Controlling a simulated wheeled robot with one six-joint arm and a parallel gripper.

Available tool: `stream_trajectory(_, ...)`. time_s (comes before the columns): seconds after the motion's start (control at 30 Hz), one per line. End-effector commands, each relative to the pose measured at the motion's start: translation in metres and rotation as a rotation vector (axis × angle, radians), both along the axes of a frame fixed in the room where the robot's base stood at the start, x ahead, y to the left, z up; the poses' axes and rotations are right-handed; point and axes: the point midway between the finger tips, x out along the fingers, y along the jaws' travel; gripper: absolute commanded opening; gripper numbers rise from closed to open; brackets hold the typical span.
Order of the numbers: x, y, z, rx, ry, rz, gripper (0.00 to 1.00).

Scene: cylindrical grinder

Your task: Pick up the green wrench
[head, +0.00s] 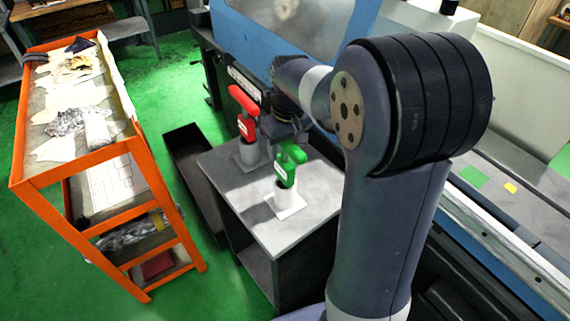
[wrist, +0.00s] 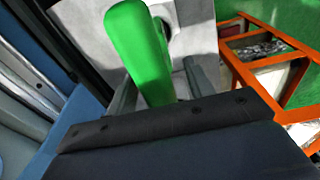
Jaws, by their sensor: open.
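In the wrist view the green wrench (wrist: 138,48) looms large, reaching in between the two grey fingers of my gripper (wrist: 160,82). The fingers are spread, with a gap visible to the right finger. Whether the left finger touches the wrench I cannot tell.
A red wrench (head: 244,112) stands in a second holder (head: 249,152), close behind and left. An orange shelf cart (head: 90,163) with foil and papers stands at left. A dark open bin (head: 195,170) lies between cart and stand. The blue grinder (head: 285,38) rises behind.

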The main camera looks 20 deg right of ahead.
Motion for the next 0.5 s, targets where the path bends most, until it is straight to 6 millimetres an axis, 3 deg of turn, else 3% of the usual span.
stream_trajectory(0.5,0.0002,-0.0001,0.0005,0.000,0.000,0.000,0.09)
